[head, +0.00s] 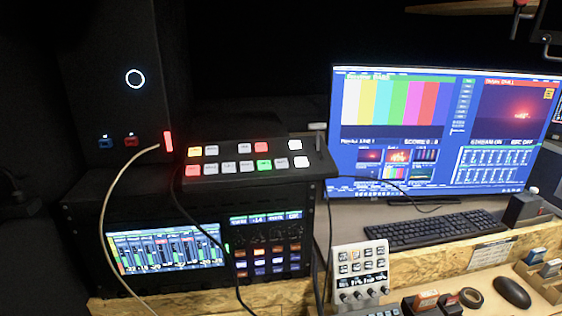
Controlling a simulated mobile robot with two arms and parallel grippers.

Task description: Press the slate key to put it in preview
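The switcher panel (232,178) is a dark sloped box on top of the equipment rack, with two rows of small lit keys. In the bottom row one key is red (192,170), one is green (263,164), and the others are white. The top row has a yellow key (195,151), a red key (260,146) and white keys. The key labels are too small to read, so I cannot tell which is the slate key. The monitor (440,130) shows colour bars in its upper left pane and a dark red sunset in its upper right pane. Neither gripper is in view.
A black tower (110,75) stands left of the panel. A pale cable (116,190) and dark cables hang in front of the rack (80,225). A keyboard (425,229), a small control pad (360,268) and a mouse (511,292) are on the right.

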